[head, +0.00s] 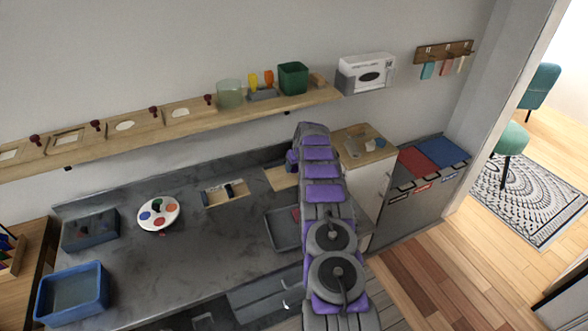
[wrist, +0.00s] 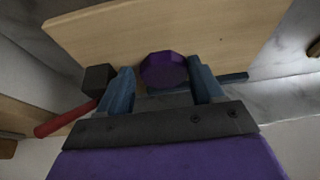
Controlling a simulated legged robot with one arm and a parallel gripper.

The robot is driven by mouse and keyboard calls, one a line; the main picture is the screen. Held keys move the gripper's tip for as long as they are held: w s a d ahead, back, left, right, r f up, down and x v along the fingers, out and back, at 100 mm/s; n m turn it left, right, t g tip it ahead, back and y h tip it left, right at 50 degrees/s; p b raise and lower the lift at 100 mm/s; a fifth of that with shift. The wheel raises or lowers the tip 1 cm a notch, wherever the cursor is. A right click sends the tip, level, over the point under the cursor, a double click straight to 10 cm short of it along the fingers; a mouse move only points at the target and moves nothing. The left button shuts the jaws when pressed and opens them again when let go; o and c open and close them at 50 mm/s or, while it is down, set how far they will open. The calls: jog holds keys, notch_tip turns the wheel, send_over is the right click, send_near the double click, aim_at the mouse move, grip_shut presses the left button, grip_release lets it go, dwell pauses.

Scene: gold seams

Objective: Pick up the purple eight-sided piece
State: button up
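The purple eight-sided piece (wrist: 163,70) shows in the wrist view, over the near edge of a light wooden board (wrist: 100,35). My gripper (wrist: 164,84) is open, with one blue-grey finger on each side of the piece. The fingertips are close to its sides; a narrow gap shows at the left, and I cannot tell whether the right finger touches. In the head view my arm covers the area, and I cannot make out the piece there. Part of a wooden board (head: 280,179) shows left of my arm.
In the wrist view a mallet with a dark head (wrist: 98,79) and red handle (wrist: 65,120) lies just left of my left finger. In the head view a grey tray (head: 284,236) is beside my arm. The dark counter (head: 195,250) has free room around the paint palette (head: 158,213).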

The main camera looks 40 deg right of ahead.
jog(key=shift+s+d+f, duration=0.1)
jog(key=shift+d+f, duration=0.05)
jog(key=shift+c, duration=1.4)
jog(key=shift+a, duration=0.45)
jog(key=c, duration=0.5)
jog(key=shift+d, duration=0.15)
